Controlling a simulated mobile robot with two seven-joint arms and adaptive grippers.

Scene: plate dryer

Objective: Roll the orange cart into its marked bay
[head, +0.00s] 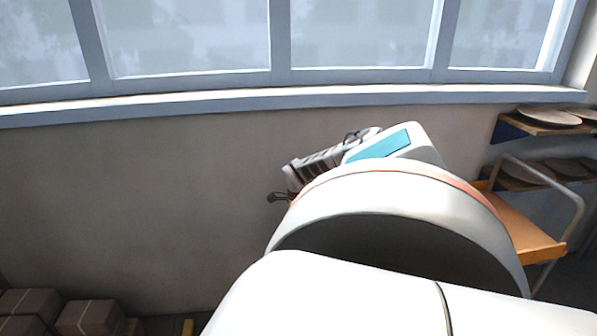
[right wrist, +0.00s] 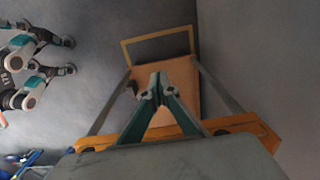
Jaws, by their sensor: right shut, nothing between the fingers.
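The orange cart (head: 530,236) stands at the right of the head view, with a pale tubular handle; my white arm hides part of it. In the right wrist view its orange edge (right wrist: 258,130), grey uprights and a tan-orange panel (right wrist: 184,78) show beyond my right gripper (right wrist: 160,78). The gripper's teal fingers are together and empty, in front of the panel; I cannot tell whether they touch the cart. A yellow outline (right wrist: 127,52), which looks like the bay marking, lies beyond the panel, partly hidden. My left gripper cannot be made out.
A wall with a windowsill (head: 300,98) runs across the back. Brown boxes (head: 90,317) sit at the lower left. Shelves with plates (head: 548,117) stand at the right, behind the cart. Blue items (right wrist: 22,160) lie at the lower left of the right wrist view.

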